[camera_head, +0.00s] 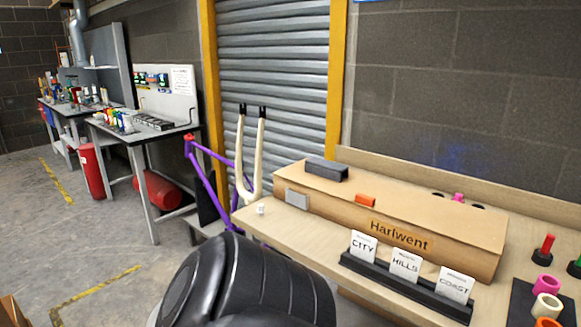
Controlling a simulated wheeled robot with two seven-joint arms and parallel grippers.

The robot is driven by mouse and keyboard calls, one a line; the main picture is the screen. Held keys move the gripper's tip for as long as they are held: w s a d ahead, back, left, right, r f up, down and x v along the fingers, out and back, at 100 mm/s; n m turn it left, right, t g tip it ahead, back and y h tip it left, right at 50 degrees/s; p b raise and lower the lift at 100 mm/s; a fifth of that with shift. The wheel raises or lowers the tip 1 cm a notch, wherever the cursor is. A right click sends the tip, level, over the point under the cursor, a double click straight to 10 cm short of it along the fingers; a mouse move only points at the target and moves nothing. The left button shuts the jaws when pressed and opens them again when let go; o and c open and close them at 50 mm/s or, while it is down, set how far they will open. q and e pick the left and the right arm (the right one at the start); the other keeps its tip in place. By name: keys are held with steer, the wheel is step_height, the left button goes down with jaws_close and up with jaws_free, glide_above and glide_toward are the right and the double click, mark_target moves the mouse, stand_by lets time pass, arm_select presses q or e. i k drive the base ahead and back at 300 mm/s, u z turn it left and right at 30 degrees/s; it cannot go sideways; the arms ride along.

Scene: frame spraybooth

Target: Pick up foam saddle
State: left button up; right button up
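A dark grey block with a foam-like look (327,169), likely the foam saddle, lies on top of the long cardboard box (415,212) near its left end. The box is marked "Harlwent" and sits on the wooden bench (262,226). A large black rounded part at the bottom centre looks like my own arm. Neither gripper shows in this view.
A cream fork (251,155) and purple frame (208,180) stand left of the bench. Coloured rings (547,307) sit at the right.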

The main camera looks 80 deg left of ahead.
mark_target(327, 169)
steer(key=u, duration=2.65)
